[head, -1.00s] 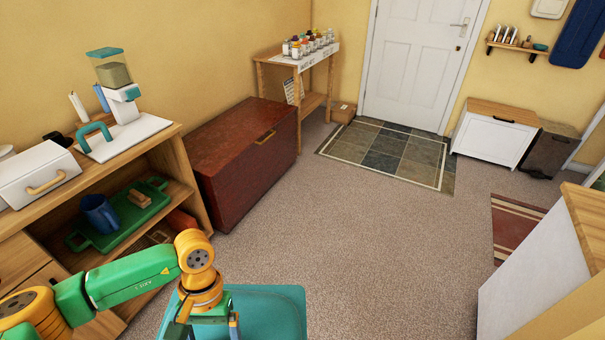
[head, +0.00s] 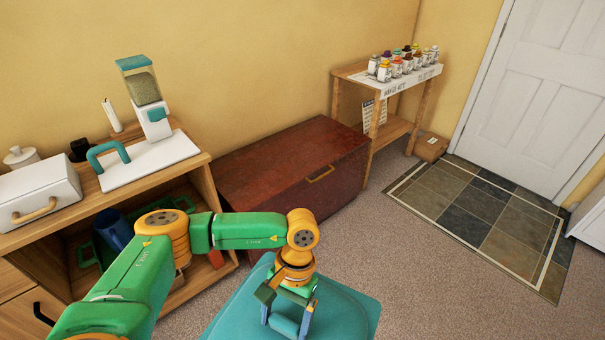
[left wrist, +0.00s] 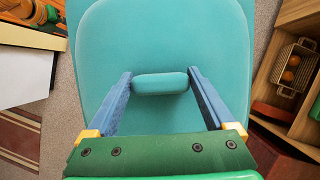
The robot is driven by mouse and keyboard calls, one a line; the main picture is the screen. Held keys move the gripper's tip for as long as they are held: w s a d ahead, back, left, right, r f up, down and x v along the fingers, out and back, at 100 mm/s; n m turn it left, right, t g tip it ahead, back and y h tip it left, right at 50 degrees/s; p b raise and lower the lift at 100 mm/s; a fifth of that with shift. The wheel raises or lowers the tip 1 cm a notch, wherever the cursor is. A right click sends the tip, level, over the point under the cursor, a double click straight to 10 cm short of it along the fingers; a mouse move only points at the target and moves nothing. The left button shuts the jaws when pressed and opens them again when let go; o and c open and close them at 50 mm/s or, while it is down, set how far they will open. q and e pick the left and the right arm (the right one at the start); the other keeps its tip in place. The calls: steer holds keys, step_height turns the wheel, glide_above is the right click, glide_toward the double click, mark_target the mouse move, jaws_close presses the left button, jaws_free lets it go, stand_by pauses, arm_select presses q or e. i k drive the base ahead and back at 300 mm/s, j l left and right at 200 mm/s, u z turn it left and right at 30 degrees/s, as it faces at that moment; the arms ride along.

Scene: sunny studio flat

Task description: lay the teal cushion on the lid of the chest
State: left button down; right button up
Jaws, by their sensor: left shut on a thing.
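The teal cushion (head: 345,308) is at the bottom of the head view, in front of the chest and apart from its lid. My left gripper (head: 287,326) is above it, shut on the cushion's raised grip. In the left wrist view the cushion (left wrist: 160,45) fills the middle, and both blue fingers of the left gripper (left wrist: 160,84) press the ends of the grip. The dark red-brown wooden chest (head: 318,198) stands against the yellow wall, lid closed, with a brass handle. Its lid (head: 285,155) is bare. My right gripper is not in view.
A wooden shelf unit (head: 195,158) with a dispenser and a white box stands left of the chest. A small stand (head: 405,85) with several bottles is at its right. A tiled mat (head: 480,215) lies before the door. Carpet (head: 410,270) is clear in front of the chest.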

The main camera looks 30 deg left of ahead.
mark_target(276, 164)
steer(key=i+u, duration=0.3)
steer(key=i, duration=0.5)
steer(key=i+l+u, duration=0.1)
steer(key=i+u, duration=0.2)
steer(key=i, duration=0.55)
steer(key=i+u, duration=0.7)
steer(key=i, duration=0.15)
steer(key=i+l+u, duration=0.25)
steer(key=i+u, duration=0.15)
